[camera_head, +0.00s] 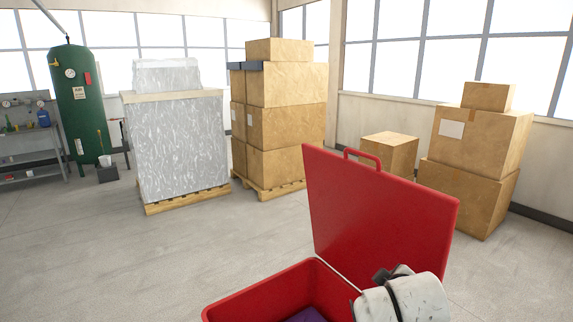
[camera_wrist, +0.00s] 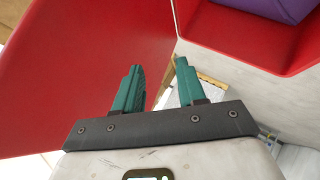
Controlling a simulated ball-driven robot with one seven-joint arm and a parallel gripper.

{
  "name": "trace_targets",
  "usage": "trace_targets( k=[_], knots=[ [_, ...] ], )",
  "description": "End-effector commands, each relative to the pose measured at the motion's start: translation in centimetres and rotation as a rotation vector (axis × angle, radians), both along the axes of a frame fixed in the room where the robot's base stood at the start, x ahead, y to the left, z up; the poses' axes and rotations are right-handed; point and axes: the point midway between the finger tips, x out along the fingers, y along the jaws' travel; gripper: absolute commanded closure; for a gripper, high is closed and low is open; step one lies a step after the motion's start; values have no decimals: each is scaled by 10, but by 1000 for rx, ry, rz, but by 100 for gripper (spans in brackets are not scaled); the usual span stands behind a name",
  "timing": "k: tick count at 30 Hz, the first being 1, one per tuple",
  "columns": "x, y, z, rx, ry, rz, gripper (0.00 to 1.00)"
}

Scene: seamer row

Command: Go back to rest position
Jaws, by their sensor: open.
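My gripper (camera_wrist: 159,70) shows in the wrist view with its two green fingers apart and nothing between them. The fingers point up the picture, beside a large red panel (camera_wrist: 75,75) on the left and below a red box corner at the upper right. In the head view, a white and dark part of my arm is at the bottom, in front of the red box (camera_head: 262,290). My fingers cannot be made out there. The box's red lid (camera_head: 375,215) with its handle stands open.
A purple thing (camera_wrist: 275,8) lies in the red box, mostly cut off. Behind are a wrapped pallet load (camera_head: 178,145), stacked cartons (camera_head: 287,130), more cartons (camera_head: 475,150) at right, a green tank (camera_head: 78,110) and a workbench (camera_head: 30,145). The floor at left is clear.

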Motion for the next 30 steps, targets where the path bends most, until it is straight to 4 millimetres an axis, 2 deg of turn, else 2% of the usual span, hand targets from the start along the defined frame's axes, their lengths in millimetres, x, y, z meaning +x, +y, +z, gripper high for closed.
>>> trace_targets(
  k=[1, 3, 5, 9, 11, 15, 18, 21, 24, 27, 30],
  knots=[
    [-26, -6, -29, 44, 49, -35, 60],
    [-61, -12, -61, 108, 114, -88, 60],
    [-94, -17, -87, 161, 171, -136, 60],
    [-174, -27, -137, 269, 299, -259, 60],
    [-210, -31, -154, 312, 354, -316, 60],
    [-296, -38, -183, 395, 479, -452, 60],
    [-351, -41, -193, 439, 557, -544, 60],
    [-394, -43, -196, 467, 615, -617, 60],
    [-421, -43, -197, 484, 653, -666, 60],
    [-434, -44, -197, 491, 672, -692, 60],
    [-437, -44, -197, 493, 676, -698, 60]
  ],
)
